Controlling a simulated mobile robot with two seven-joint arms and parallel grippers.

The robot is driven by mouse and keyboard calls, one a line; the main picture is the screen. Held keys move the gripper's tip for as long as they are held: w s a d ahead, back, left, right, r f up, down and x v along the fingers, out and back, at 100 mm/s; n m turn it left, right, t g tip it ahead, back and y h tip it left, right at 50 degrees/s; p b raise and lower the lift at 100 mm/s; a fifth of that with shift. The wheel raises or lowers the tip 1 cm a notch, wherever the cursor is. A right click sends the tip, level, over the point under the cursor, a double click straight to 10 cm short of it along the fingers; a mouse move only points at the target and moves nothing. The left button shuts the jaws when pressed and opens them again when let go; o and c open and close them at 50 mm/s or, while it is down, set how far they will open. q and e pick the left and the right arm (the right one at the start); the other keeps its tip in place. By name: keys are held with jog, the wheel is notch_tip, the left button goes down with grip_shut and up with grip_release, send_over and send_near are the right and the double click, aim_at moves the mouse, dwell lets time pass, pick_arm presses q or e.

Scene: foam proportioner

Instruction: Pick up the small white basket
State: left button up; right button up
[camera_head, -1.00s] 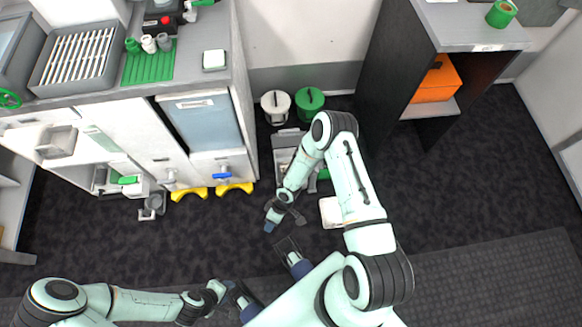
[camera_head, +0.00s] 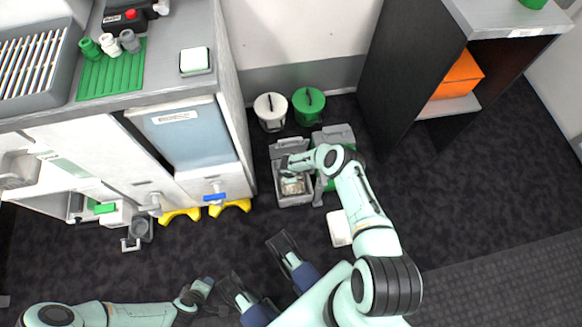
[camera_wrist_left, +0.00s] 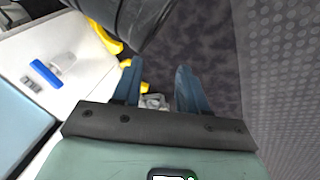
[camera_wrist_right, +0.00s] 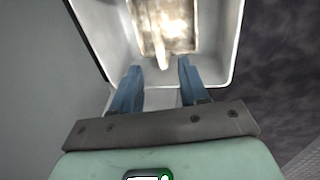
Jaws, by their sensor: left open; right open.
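A small pale basket-like piece (camera_head: 292,186), whitish and beige, lies inside an open grey bin (camera_head: 295,201) on the floor. In the right wrist view the piece (camera_wrist_right: 170,22) has a short upright tab or handle pointing toward my fingers. My right gripper (camera_wrist_right: 158,72) is open and empty at the bin's near end, its fingertips just short of that tab. In the head view its fingertips are hard to make out over the bin. My left gripper (camera_wrist_left: 152,92) is open and empty, away from the bin at lower left of the head view.
A white bucket (camera_head: 270,108) and a green bucket (camera_head: 308,102) stand behind the bin. A grey-green container (camera_head: 335,136) is directly right of it. A white square object (camera_head: 339,229) lies on the floor. The cabinet (camera_head: 232,130) stands close on the left.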

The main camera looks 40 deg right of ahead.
jog(key=f+b, duration=0.2)
jog(key=f, duration=0.1)
jog(key=f+b, duration=0.1)
jog(key=f, duration=0.1)
jog(key=shift+w+d+f, duration=0.2)
jog(key=shift+w+d, duration=0.15)
jog(key=shift+f, duration=0.15)
pick_arm(q)
jog(key=s+a+f+g, duration=0.1)
jog(key=s+f+g, duration=0.1)
jog(key=s+f, duration=0.3)
jog(key=shift+s+f, duration=0.35)
jog(key=shift+s, duration=0.25)
pick_arm(e)
jog(key=shift+w, duration=0.1)
grip_shut()
